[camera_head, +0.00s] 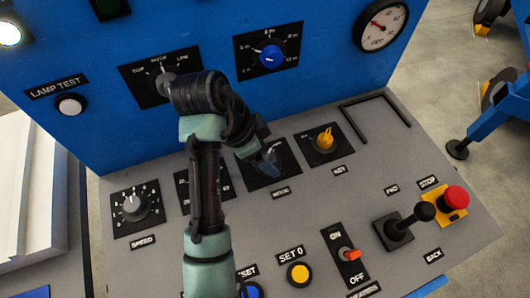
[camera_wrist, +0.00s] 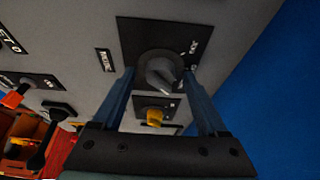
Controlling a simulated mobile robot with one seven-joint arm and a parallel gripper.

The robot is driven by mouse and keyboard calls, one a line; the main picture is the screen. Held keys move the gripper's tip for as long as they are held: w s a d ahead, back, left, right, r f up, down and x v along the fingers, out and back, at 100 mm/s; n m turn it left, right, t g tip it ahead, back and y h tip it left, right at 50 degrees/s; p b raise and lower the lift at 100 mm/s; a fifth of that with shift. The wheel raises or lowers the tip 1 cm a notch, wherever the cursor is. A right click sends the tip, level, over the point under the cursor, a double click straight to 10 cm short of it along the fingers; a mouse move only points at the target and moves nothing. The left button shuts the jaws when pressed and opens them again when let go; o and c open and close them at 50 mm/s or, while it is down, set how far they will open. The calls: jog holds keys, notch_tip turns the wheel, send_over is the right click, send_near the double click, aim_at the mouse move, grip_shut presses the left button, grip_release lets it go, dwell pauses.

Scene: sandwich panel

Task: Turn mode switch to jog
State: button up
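The mode switch (camera_wrist: 160,72) is a grey rotary knob on a black plate, seen close up in the wrist view. Its raised grip runs slantwise, from upper left to lower right there. My gripper (camera_wrist: 159,76) is open, with one blue finger on each side of the knob and gaps showing between them. I cannot tell how deep the fingertips reach around it. In the head view, my gripper (camera_head: 268,158) is over the black mode plate (camera_head: 285,172) and hides the knob. The plate's small position lettering is not clearly readable.
A yellow key switch (camera_head: 325,140) is just right of the mode plate, and a speed knob (camera_head: 134,207) is at left. A black joystick (camera_head: 408,226) and red stop button (camera_head: 456,199) are at right. The blue upright panel (camera_head: 320,60) rises behind.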

grip_shut()
jog(key=shift+r+n+p, duration=0.15)
jog(key=shift+n+p, duration=0.25)
jog(key=shift+p, duration=0.25)
jog(key=n+p, duration=0.1)
jog(key=p, duration=0.1)
jog(key=n+t+p, duration=0.1)
jog(key=p, duration=0.1)
jog(key=shift+s+d+r+n+y, duration=0.1)
jog(key=shift+s+r+n+y, duration=0.1)
jog(key=shift+n+y, duration=0.15)
jog(key=n+p, duration=0.2)
jog(key=p, duration=0.1)
jog(key=n+t+y+p, duration=0.1)
jog(key=n+p, duration=0.2)
jog(key=shift+d+n+y+p, duration=0.1)
jog(key=shift+n+y+p, duration=0.15)
jog(key=shift+p, duration=0.15)
jog(key=n+y+p, duration=0.1)
jog(key=n+p, duration=0.3)
jog(key=shift+d+f+n+t+y, duration=0.1)
jog(key=shift+n+t+y, duration=0.2)
jog(key=shift+t+y, duration=0.1)
jog(key=shift+d+f+n+y+p, duration=0.1)
jog(key=shift+n+y+p, duration=0.45)
jog(key=shift+n, duration=0.55)
jog(key=shift+f+n+y+p, duration=0.1)
jog(key=shift+n+y+p, duration=0.4)
jog(key=shift+n, duration=0.6)
